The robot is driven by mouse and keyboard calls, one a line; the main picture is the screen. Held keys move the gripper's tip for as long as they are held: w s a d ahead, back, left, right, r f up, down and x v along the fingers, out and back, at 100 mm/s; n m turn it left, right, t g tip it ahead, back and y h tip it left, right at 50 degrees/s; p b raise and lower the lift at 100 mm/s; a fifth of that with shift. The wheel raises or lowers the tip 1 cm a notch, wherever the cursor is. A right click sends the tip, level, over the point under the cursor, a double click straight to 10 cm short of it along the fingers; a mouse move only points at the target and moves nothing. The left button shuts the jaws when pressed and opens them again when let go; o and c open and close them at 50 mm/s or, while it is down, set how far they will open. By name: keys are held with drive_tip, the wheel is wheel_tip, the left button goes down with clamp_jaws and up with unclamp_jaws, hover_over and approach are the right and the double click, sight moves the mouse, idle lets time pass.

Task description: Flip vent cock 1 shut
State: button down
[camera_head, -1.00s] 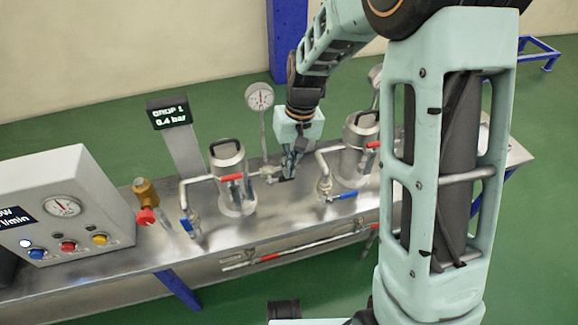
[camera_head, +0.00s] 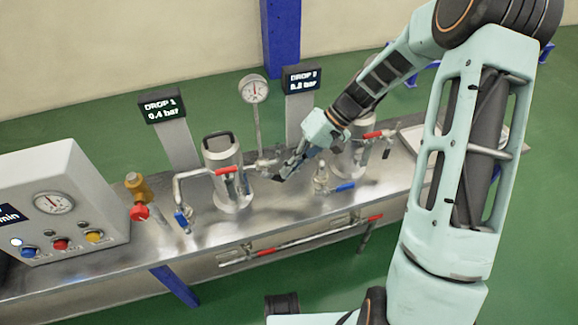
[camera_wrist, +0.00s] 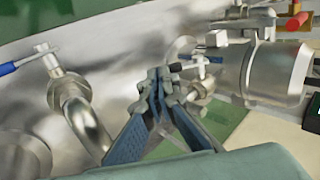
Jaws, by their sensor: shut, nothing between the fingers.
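The DROP 1 canister (camera_head: 225,190) stands on the bench left of my gripper (camera_head: 284,174). A red-handled lever (camera_head: 227,171) lies nearly level across its upper front. A small metal fitting (camera_head: 265,163) sits to the canister's right; which part is vent cock 1 is not labelled. My gripper is shut and empty, low over the bench just right of that fitting. In the wrist view my fingertips (camera_wrist: 165,82) are together beside a metal fitting (camera_wrist: 200,88) and a dark-tipped handle (camera_wrist: 175,68); I cannot tell whether they touch. The canister also shows there (camera_wrist: 270,75).
A gauge (camera_head: 254,89) on a thin stem rises behind the fitting. Blue-handled valves stand at left (camera_head: 183,221) and right (camera_head: 344,187). The second canister (camera_head: 347,160) is partly behind my arm. The control box (camera_head: 60,200) is at left. The bench front (camera_head: 265,218) is clear.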

sight(282, 182)
drive_tip(key=shift+s+a+f, duration=0.15)
drive_tip(key=shift+a+f, duration=0.05)
drive_tip(key=shift+f, duration=0.9)
drive_tip(key=shift+x, duration=1.35)
drive_tip(key=shift+a+f, duration=0.1)
drive_tip(key=v, duration=0.7)
drive_tip(key=shift+d+r, duration=0.2)
